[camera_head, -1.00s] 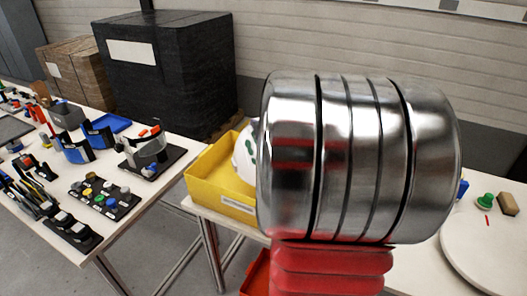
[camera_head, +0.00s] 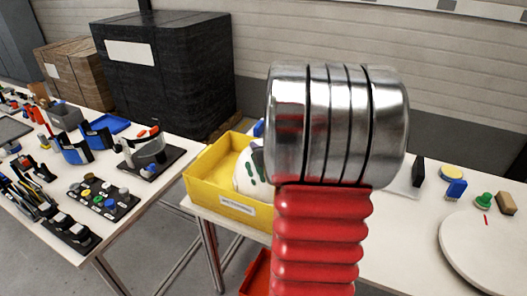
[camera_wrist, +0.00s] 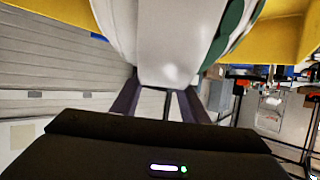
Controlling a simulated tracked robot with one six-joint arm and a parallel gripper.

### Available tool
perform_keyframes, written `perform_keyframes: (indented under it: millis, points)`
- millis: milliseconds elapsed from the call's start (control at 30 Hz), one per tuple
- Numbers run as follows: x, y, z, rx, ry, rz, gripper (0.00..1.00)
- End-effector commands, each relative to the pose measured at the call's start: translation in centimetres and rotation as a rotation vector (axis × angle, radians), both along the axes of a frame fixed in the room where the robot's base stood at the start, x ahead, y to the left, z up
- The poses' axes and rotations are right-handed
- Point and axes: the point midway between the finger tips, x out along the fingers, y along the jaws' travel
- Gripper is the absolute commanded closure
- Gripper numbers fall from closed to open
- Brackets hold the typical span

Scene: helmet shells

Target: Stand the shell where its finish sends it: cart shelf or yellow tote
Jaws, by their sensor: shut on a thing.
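The shell (camera_head: 249,172) is white with green patches. It shows at the yellow tote (camera_head: 222,200), within its rim outline in the head view, partly hidden by my arm. In the wrist view the shell (camera_wrist: 165,45) fills the top middle, with a large green patch at its right. My gripper (camera_wrist: 160,103) has its two dark fingers on either side of the shell's pale lower part and is shut on it. Yellow tote walls (camera_wrist: 290,40) show on both sides of the shell. My arm hides the gripper in the head view. I cannot tell whether the shell touches the tote floor.
The tote stands on a white table (camera_head: 400,240) with a round white disc (camera_head: 485,250), a green knob piece (camera_head: 484,201) and small blocks at right. A red bin (camera_head: 256,275) is below. Another table at left holds many tools and parts. A black wrapped crate (camera_head: 165,80) stands behind.

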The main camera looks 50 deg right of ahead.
Motion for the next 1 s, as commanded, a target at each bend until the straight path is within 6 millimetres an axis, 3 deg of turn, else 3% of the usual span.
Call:
perform_keyframes:
  millis: [200,467,500,733,1000]
  points:
    - [0.1,0.0,-2.2,0.0,-0.002,0.001,1.0]
    - [0.1,0.0,-2.4,-0.001,-0.003,0.001,1.0]
    - [0.0,0.0,-2.5,0.0,-0.001,0.001,0.57]
    - [0.0,0.0,-2.5,0.0,-0.001,0.001,0.41]
    - [0.0,0.0,-2.4,0.0,-0.001,0.001,0.41]
